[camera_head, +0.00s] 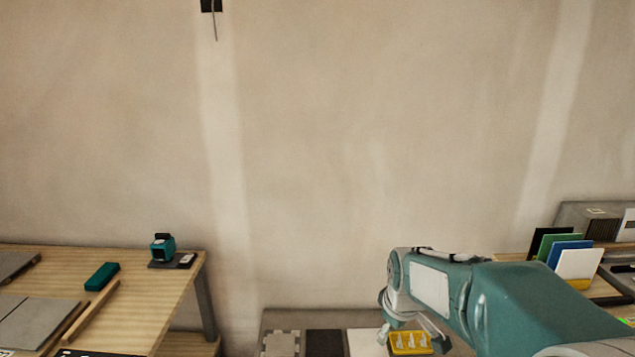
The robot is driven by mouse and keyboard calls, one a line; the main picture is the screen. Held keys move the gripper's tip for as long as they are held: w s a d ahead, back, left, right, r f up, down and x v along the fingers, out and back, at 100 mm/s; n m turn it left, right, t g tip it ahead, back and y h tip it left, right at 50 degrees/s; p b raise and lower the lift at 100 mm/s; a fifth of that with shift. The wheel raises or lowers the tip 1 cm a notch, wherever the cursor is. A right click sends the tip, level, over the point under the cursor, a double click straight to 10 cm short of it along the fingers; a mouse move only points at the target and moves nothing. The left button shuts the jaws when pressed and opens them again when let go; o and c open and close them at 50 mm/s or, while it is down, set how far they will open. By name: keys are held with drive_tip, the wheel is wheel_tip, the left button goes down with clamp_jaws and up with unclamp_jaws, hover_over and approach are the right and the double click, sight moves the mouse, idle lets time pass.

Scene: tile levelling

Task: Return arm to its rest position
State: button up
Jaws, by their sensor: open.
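My arm (510,300) reaches in from the lower right and bends down at its wrist. My gripper (412,328) hangs below the wrist, partly hidden by it, low in the picture. It is open, and I see nothing held in it. A yellow tray (409,349) with several small white pieces shows just below and behind the gripper. I cannot tell whether the gripper touches it.
Grey, dark and white tiles (324,343) lie left of the yellow tray. A wooden table (150,290) at left holds a teal device (162,248), a green block (102,276) and grey tiles. Coloured panels (565,256) stand at right. The wall area above my arm is clear.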

drive_tip(key=s+r+m+t, duration=0.1)
drive_tip(key=s+r+m, duration=0.2)
drive_tip(key=s, duration=0.8)
drive_tip(key=s+r+m+t, duration=0.1)
drive_tip(key=s+r+m, duration=0.2)
drive_tip(key=s, duration=0.9)
drive_tip(key=shift+d+r+m, duration=0.3)
drive_tip(key=shift+m, duration=0.5)
